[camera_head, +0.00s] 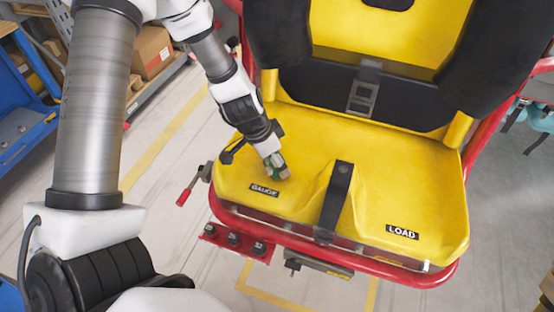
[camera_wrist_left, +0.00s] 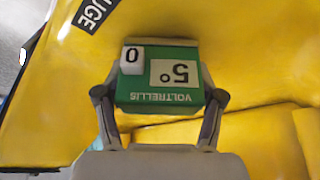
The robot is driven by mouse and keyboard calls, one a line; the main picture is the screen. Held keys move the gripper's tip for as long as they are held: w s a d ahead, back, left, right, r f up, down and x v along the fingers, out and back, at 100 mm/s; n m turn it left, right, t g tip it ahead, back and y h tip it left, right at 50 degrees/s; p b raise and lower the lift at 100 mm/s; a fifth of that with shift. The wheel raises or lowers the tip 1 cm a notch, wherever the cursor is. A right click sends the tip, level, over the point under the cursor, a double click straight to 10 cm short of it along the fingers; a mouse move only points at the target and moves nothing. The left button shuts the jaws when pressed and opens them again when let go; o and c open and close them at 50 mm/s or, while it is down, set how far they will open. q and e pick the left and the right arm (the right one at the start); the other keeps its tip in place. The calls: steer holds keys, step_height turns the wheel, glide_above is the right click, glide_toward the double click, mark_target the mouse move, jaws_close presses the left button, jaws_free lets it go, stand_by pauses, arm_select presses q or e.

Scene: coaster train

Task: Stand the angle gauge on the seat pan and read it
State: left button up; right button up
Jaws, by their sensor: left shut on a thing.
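The angle gauge (camera_head: 274,167) is a small green and white block in my left gripper. In the left wrist view the gauge (camera_wrist_left: 155,95) shows upside down, with "VOLTRELLIS" on its green face, a white display that appears to read 5° and a white "0" button. My left gripper (camera_head: 276,163) is shut on its sides. The gauge is at the yellow seat pan (camera_head: 400,180), just behind the "GAUGE" label (camera_head: 265,190); whether its base touches the pan is hard to tell. My right gripper is not in view.
A black strap (camera_head: 338,190) runs down the middle of the seat, with a buckle (camera_head: 362,95) behind it. A "LOAD" label (camera_head: 402,232) marks the right half. Red rails (camera_head: 400,275) frame the seat; a red-tipped lever (camera_head: 190,190) stands left.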

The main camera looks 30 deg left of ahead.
arm_select(q)
steer(key=shift+f+b, duration=0.35)
stand_by(0.6)
steer(key=o, duration=1.3)
